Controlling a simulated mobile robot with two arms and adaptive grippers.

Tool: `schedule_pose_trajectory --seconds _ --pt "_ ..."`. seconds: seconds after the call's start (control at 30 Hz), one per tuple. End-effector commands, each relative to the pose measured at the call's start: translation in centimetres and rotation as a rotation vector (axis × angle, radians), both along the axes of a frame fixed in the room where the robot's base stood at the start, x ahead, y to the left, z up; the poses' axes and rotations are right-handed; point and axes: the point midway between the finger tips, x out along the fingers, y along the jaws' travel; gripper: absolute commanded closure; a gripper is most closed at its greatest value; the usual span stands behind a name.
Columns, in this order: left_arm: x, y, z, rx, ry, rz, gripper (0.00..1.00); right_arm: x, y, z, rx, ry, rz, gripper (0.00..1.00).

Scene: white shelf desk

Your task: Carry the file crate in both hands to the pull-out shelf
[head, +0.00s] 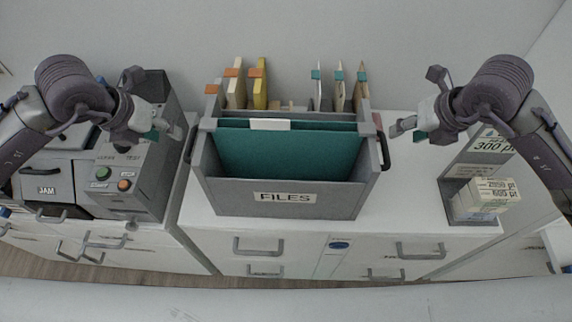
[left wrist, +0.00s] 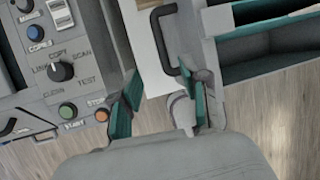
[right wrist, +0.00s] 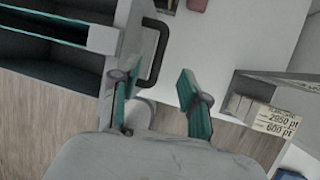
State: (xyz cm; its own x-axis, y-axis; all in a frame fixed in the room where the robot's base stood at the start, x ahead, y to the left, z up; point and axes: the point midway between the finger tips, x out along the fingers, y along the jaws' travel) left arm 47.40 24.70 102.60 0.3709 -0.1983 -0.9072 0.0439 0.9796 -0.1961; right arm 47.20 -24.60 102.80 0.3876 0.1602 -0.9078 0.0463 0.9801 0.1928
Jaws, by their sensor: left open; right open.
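The grey file crate (head: 222,197) stands upright on the white desk top in the middle of the head view, with a FILES label on its front and a teal folder (head: 285,150) inside. It has a dark handle on each side. My left gripper (head: 164,130) is open and empty, just left of the crate; the left handle (left wrist: 162,38) shows ahead of its fingers in the left wrist view. My right gripper (head: 408,130) is open and empty, just right of the crate; the right handle (right wrist: 158,50) shows near its fingers. I cannot make out the pull-out shelf for certain.
A grey machine (head: 130,180) with a dial and buttons stands close on the left. Upright yellow and white files (head: 260,88) stand behind the crate. An open grey holder on the right contains small boxes (head: 485,196). White drawers with handles (head: 258,246) are below the desk top.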

Motion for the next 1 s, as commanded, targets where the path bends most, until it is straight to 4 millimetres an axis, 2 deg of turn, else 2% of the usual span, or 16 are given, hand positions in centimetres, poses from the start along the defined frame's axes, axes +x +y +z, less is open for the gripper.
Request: schedule_pose_trajectory --seconds 0.3,0.5,0.7,1.0 --pt "2.3 -1.3 -5.9 -0.001 0.003 0.0 0.54 2.4 1.1 -5.9 0.003 0.004 0.0 0.55" --pt "3.5 -1.9 -8.6 -0.003 0.002 0.001 0.54 3.7 1.6 -8.6 0.001 0.002 0.0 0.55" --pt "4.0 -2.2 -9.8 -0.001 0.0 0.001 0.54 4.2 1.8 -9.9 0.001 0.001 0.001 0.55" --pt "4.1 -2.2 -10.0 -0.001 0.0 0.0 0.54 4.3 1.8 -10.0 0.001 0.0 0.001 0.55"
